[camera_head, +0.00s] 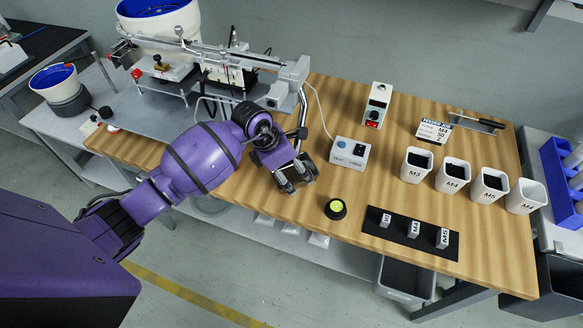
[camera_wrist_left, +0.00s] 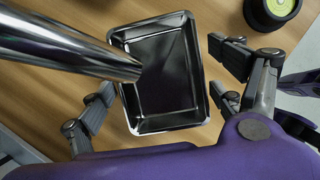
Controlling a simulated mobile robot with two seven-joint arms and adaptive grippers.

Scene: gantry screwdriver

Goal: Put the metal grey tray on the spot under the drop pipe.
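The metal grey tray (camera_wrist_left: 168,88) lies empty on the wooden table top in the left wrist view. The drop pipe (camera_wrist_left: 75,43), a shiny metal tube, comes in from the left in that view, its end overlapping the tray's left part. My left gripper (camera_head: 297,180) is low over the table in the head view, beside the blue-buttoned box, and hides the tray there. In the left wrist view its fingers are spread apart, with the tray between them and gaps visible at the sides. Whether a finger touches the tray I cannot tell. My right gripper is not in view.
A grey control box (camera_head: 349,153) stands just right of my left gripper. A round black button with a yellow top (camera_head: 335,208) is near the front edge. White bins (camera_head: 453,175) and a black mat (camera_head: 405,234) with labelled blocks are further right. The gantry (camera_head: 240,57) stands behind.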

